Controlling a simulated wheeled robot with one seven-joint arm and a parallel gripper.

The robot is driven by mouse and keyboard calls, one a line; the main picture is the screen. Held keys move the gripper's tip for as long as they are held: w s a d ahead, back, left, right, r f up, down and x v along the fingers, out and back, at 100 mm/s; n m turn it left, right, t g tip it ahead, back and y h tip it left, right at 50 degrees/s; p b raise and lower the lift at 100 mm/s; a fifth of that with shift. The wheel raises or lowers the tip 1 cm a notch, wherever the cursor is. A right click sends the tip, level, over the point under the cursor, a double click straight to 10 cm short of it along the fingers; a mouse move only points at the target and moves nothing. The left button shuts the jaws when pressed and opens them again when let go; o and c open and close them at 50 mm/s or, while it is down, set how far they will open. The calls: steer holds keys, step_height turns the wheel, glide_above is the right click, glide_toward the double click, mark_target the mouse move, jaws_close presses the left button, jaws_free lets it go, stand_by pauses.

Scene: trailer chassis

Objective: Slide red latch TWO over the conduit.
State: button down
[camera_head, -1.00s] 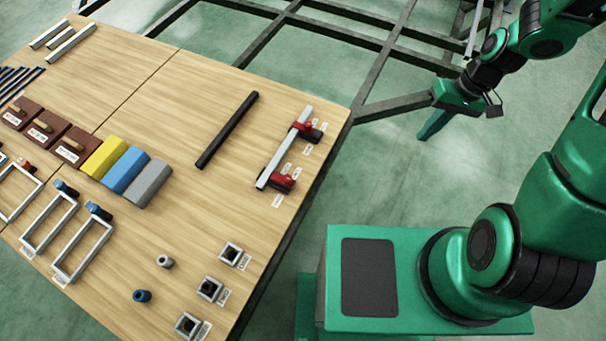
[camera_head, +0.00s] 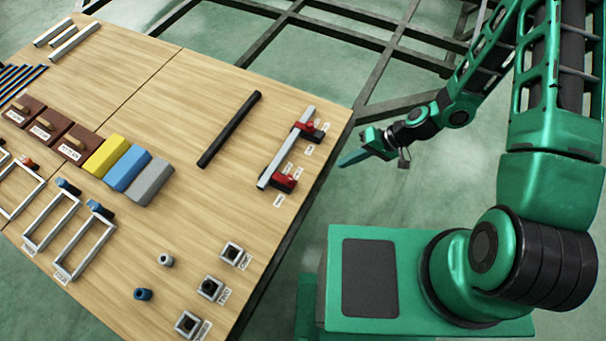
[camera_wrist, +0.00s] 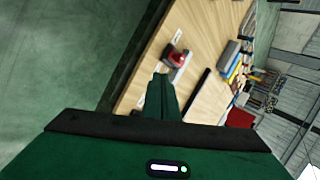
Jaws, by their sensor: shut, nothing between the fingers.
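Two red latches sit along a light metal bar (camera_head: 275,160) on the table, one near its far end (camera_head: 306,127) and one near its near end (camera_head: 284,181). Their small white labels are too small to read, so I cannot tell which is TWO. A black rod (camera_head: 229,129), possibly the conduit, lies apart to their left. My gripper (camera_head: 342,163) is shut and empty, off the table's right edge and right of the latches. In the wrist view my fingers (camera_wrist: 162,82) point toward the table, and one red latch (camera_wrist: 176,58) shows beyond them.
The wooden table (camera_head: 200,215) holds yellow, blue and grey blocks (camera_head: 128,170), metal frames (camera_head: 83,248) and small square sockets (camera_head: 210,289). Dark chassis beams (camera_head: 390,60) stand behind its right corner. Bare wood lies between the black rod and the bar.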

steer(key=shift+s+a+f+y, duration=0.15)
steer(key=shift+a+f, duration=0.3)
steer(key=shift+a, duration=0.2)
steer(key=shift+s+a+f+y, duration=0.15)
steer(key=shift+a+f, duration=0.3)
steer(key=shift+a, duration=0.15)
glide_toward(293, 180)
steer(key=f, duration=0.1)
steer(key=a+f, duration=0.1)
steer(key=f, duration=0.1)
steer(key=a+f, duration=0.1)
steer(key=shift+w+a+f, duration=0.1)
steer(key=shift+a+f, duration=0.05)
steer(key=shift+f, duration=0.15)
steer(key=shift+a, duration=0.8)
